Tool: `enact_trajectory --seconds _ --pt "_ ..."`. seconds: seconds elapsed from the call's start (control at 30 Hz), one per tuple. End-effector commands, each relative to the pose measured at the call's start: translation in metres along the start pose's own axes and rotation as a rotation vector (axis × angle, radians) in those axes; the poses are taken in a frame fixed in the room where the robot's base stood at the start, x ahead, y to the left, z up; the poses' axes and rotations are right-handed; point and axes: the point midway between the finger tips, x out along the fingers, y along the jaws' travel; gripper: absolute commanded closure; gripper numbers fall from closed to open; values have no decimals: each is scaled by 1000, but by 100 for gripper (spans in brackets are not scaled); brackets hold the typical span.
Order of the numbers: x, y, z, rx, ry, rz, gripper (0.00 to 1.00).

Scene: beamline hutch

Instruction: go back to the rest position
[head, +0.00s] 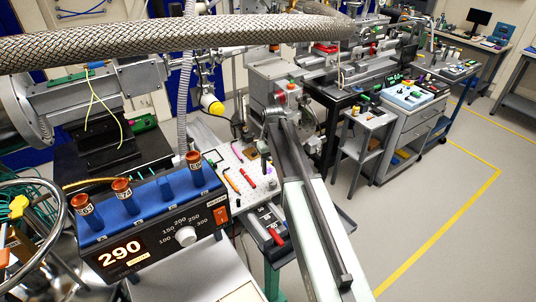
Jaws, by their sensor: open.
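My arm reaches from the bottom edge up toward the middle of the head view. My gripper (267,150) is at its far end, small and partly lost against the machinery behind it. It is open, and I see nothing held in it. It appears over or near the right end of a white perforated board (232,180). The exact gap between the fingers and the board is hard to tell.
A blue heater box (155,215) reading 290 stands at lower left, with brown-capped vials on top. A braided hose (170,40) crosses the upper view. Pens lie on the board. Grey carts (410,140) stand at right. The floor (440,220) at right is clear.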

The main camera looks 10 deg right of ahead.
Motion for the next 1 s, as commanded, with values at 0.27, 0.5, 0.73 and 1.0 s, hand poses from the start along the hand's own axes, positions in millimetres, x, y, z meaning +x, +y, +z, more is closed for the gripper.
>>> enact_trajectory --seconds 0.27,0.5,0.73,1.0 --pt "0 -29 104 30 -1 0 47" --pt "0 -51 190 132 -1 0 47" --pt "0 -55 207 218 -1 0 47" --pt "0 -54 206 221 -1 0 63"
